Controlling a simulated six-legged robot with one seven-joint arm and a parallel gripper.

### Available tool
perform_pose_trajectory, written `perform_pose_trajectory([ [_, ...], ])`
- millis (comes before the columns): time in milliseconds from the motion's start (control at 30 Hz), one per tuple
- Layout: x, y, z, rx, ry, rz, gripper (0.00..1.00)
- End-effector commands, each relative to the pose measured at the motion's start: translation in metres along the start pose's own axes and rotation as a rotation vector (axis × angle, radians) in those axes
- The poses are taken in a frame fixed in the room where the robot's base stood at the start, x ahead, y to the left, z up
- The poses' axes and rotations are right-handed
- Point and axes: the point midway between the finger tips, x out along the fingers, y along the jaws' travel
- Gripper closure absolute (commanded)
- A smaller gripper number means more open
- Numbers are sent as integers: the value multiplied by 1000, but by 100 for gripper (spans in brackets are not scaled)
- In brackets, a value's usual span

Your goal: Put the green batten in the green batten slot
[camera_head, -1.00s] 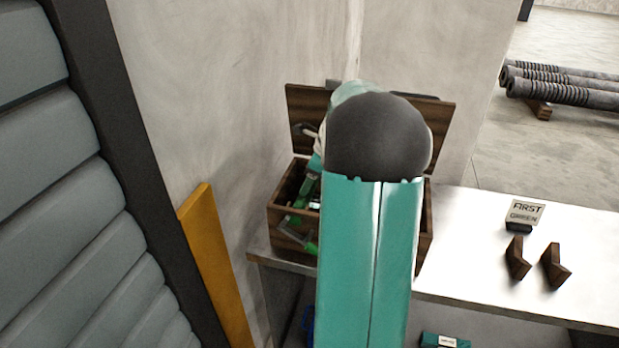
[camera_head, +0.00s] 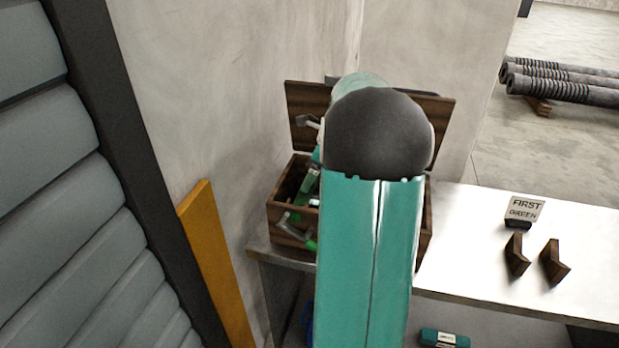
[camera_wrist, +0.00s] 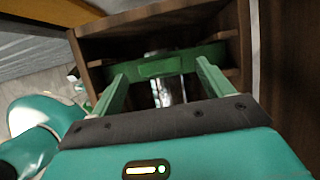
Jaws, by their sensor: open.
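The green batten (camera_wrist: 165,66) lies across the inside of an open wooden box (camera_wrist: 150,22) in the wrist view. My gripper (camera_wrist: 161,72) is open, its two green fingers spread and pointing at the batten. The fingertips are close to it; whether they touch it I cannot tell. In the head view my arm hides most of the box (camera_head: 290,232) and what it holds. The green batten slot is two dark wooden brackets (camera_head: 516,255) on the white bench, behind which stands a sign (camera_head: 524,209) reading FIRST GREEN. The space between the brackets is empty.
The box's raised lid (camera_head: 303,105) stands at the back, near the wall. The white bench (camera_head: 470,235) is mostly clear right of the box. A teal case (camera_head: 443,338) lies below the bench. A yellow board (camera_head: 215,265) leans at left. Pipes (camera_head: 565,85) lie far right.

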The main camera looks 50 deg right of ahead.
Motion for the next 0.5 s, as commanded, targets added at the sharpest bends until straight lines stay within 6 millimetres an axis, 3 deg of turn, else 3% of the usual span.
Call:
perform_pose_trajectory([
  [300,-72,-1,0,0,0,-4,21],
  [500,-104,0,0,0,0,-2,21],
])
